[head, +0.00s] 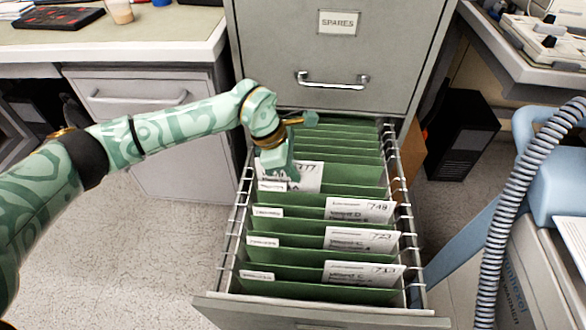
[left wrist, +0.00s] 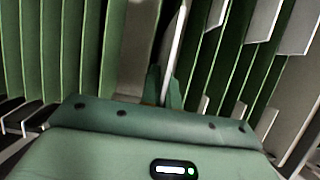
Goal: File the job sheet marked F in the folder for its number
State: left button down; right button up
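The open drawer (head: 322,318) holds a row of green hanging folders (head: 350,172). My left gripper (head: 276,186) points down into the drawer, toward its back half. Its fingers (left wrist: 165,92) are closed on a white job sheet (head: 308,178), which shows edge-on between them in the left wrist view (left wrist: 176,42). The sheet stands upright among the folders; the end of its number looks like 77. My gripper hides part of it, and I cannot read a letter F. Its lower edge is hidden. My right gripper is out of view.
Sheets numbered 749 (head: 360,209), 723 (head: 362,240) and what looks like 713 (head: 363,273) stand in the nearer folders. The cabinet front marked SPARES (head: 338,50) rises behind. A blue-grey coiled hose (head: 510,200) hangs at the right.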

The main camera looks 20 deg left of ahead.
pick_arm(q)
jog(key=shift+f, duration=0.35)
dwell(0.3)
jog(key=c, duration=1.6)
grip_release()
